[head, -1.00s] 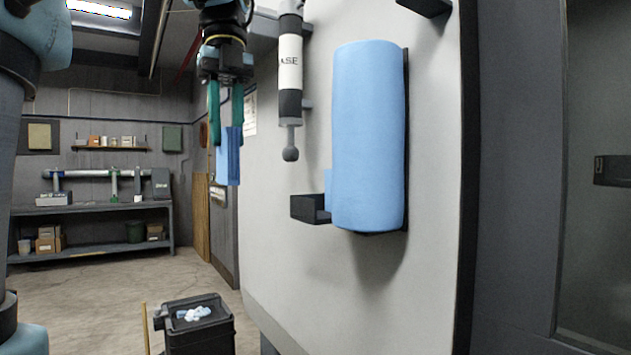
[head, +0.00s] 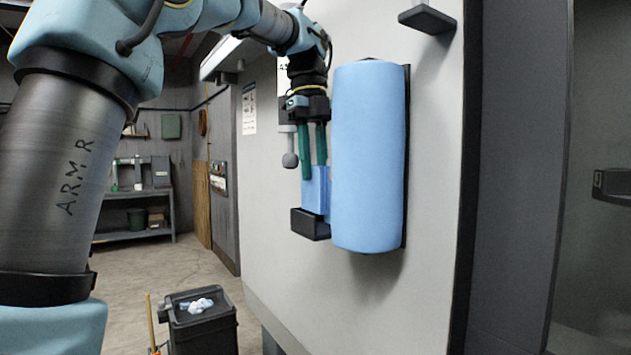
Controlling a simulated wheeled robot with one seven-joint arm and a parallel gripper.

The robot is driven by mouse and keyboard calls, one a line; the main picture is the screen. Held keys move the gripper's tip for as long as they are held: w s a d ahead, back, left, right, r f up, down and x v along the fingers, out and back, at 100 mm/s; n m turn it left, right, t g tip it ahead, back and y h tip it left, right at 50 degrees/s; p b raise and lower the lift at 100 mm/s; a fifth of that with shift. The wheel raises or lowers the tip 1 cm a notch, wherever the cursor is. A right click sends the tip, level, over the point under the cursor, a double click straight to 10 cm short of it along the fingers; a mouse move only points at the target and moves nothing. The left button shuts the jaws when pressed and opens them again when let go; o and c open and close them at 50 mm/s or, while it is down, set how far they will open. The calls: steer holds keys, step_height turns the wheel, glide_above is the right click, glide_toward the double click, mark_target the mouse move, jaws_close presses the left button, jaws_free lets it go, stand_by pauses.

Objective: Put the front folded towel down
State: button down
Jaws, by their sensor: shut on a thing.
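My gripper (head: 313,171) points down beside the blue roll, its two green fingers shut on a folded light-blue towel (head: 314,192). The towel hangs upright below the fingertips, directly above or partly inside a small black wall holder (head: 310,226). I cannot tell whether its lower edge touches the holder's bottom, as the holder's front wall hides it. Other light-blue cloth in the holder cannot be clearly told apart from the held towel.
The large blue roll (head: 368,155) hangs on the pale wall panel, close to the right of my gripper. A grey-ball-ended cylinder (head: 290,159) is close on the left. A black bin (head: 200,322) with crumpled cloths stands on the floor below.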

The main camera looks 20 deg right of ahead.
mark_target(315, 187)
step_height(315, 187, down, 2)
steer(key=shift+f, duration=0.2)
steer(key=shift+d+f+p, duration=0.15)
steer(key=shift+f+p, duration=0.55)
steer(key=shift+p, duration=0.25)
steer(key=c, duration=0.7)
jaws_free()
steer(key=shift+f+b, duration=0.25)
steer(key=shift+b, duration=0.3)
steer(key=r, duration=1.1)
steer(key=shift+w, duration=0.3)
steer(key=shift+a+f, duration=0.1)
steer(key=shift+a, duration=0.1)
